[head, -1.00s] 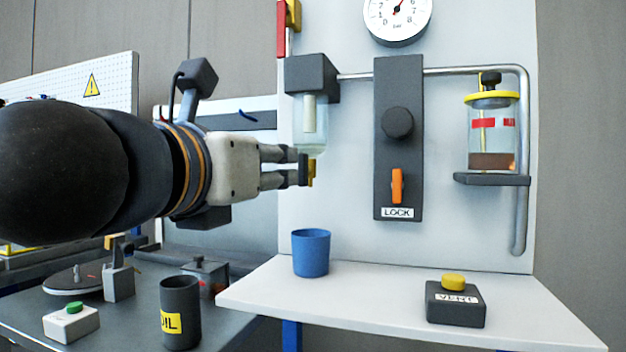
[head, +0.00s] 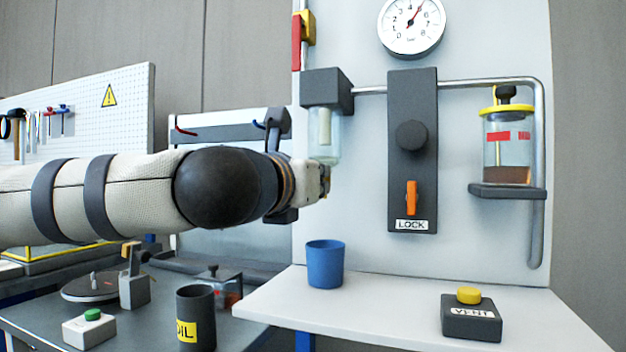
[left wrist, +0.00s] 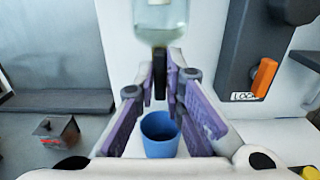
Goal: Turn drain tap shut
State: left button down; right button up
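The clear filter bowl (head: 323,135) hangs under a dark grey block, and its lower end shows at the top of the left wrist view (left wrist: 160,18). The drain tap is at the bowl's underside; only a small bit of yellow shows past my gripper in the head view, and its turn position is hidden. My left gripper (head: 325,181) is right under the bowl, at the tap. My right gripper is not in view.
A blue cup (head: 325,264) stands on the white shelf (head: 390,310) below the bowl. A panel with an orange lock lever (head: 411,198), a jar (head: 507,150) and a yellow vent button (head: 469,295) are to the right. An oil cup (head: 196,318) stands lower left.

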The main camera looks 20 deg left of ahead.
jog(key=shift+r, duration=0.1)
pick_arm(q)
jog(key=shift+d+f+m+p, duration=0.15)
jog(key=shift+m+p, duration=1.8)
jog(key=shift+m, duration=2.45)
jog(key=shift+d+f+m+p, duration=0.15)
jog(key=shift+m+p, duration=1.75)
jog(key=shift+m, duration=2.5)
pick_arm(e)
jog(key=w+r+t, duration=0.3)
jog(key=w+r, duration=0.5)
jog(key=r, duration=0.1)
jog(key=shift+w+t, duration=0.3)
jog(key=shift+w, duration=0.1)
pick_arm(q)
jog(key=shift+r+m, duration=0.1)
jog(key=shift+m, duration=0.2)
jog(key=c, duration=1.7)
grip_release()
